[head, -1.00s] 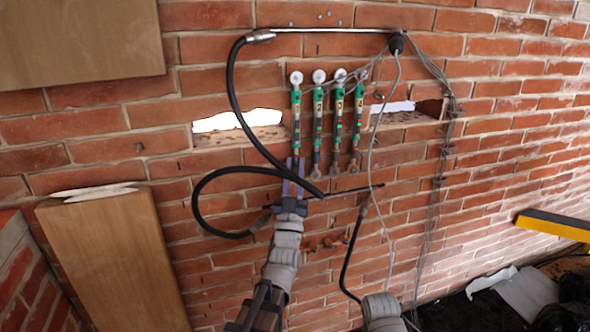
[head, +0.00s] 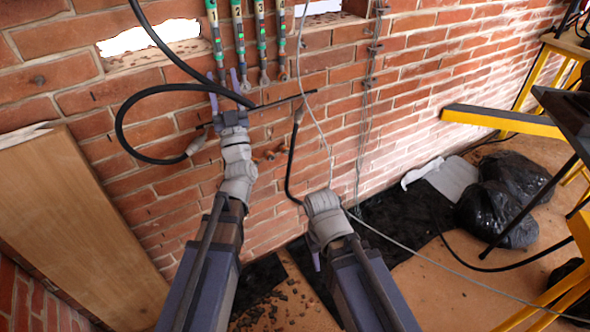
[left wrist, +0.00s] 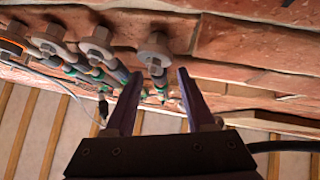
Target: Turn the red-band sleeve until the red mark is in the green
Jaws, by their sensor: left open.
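Several slim green sleeves hang side by side on the brick wall at the top of the head view, the leftmost one (head: 213,22) and the rightmost one (head: 281,20) among them. Their upper ends are out of that view. I cannot tell which one carries the red band, and the red mark is not readable. My left gripper (head: 222,74) is open at the lower end of the leftmost rod. In the left wrist view its fingers (left wrist: 158,75) stand apart, with a grey end fitting (left wrist: 157,46) beyond and between their tips. My right gripper is mostly hidden behind its wrist.
A black hose (head: 125,110) loops left of my left wrist. Grey cables (head: 363,120) run down the wall on the right. A wooden board (head: 85,235) leans at left. A yellow beam (head: 500,119) and black bags (head: 515,185) are at right.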

